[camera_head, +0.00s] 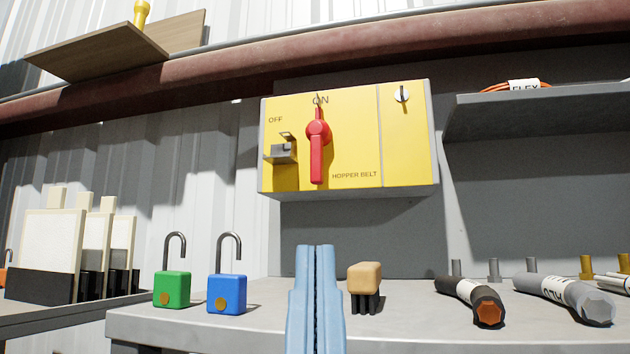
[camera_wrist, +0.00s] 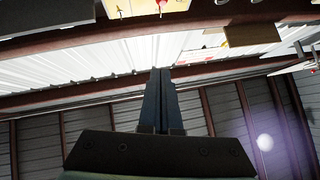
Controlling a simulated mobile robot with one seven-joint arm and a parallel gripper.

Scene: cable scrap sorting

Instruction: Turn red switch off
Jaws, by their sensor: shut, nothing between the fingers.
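A red switch handle (camera_head: 317,145) is on the front of a yellow box (camera_head: 355,135) fixed to the wall. The handle stands upright, with its pointer up at the ON mark; OFF is marked to its upper left. "HOPPER BELT" is printed at the lower right of the switch. My gripper (camera_head: 316,248) is shut and empty, pointing up, below the box and apart from the handle. In the wrist view my gripper (camera_wrist: 161,72) is also shut; part of the yellow box (camera_wrist: 130,8) shows upside down at the top edge, with a bit of red.
A grey hasp (camera_head: 284,150) sticks out left of the handle. On the grey bench (camera_head: 250,322) are a green padlock (camera_head: 172,289), a blue padlock (camera_head: 227,293), a brush (camera_head: 364,280) and cable pieces (camera_head: 565,295). A grey shelf (camera_head: 540,115) juts out at the right.

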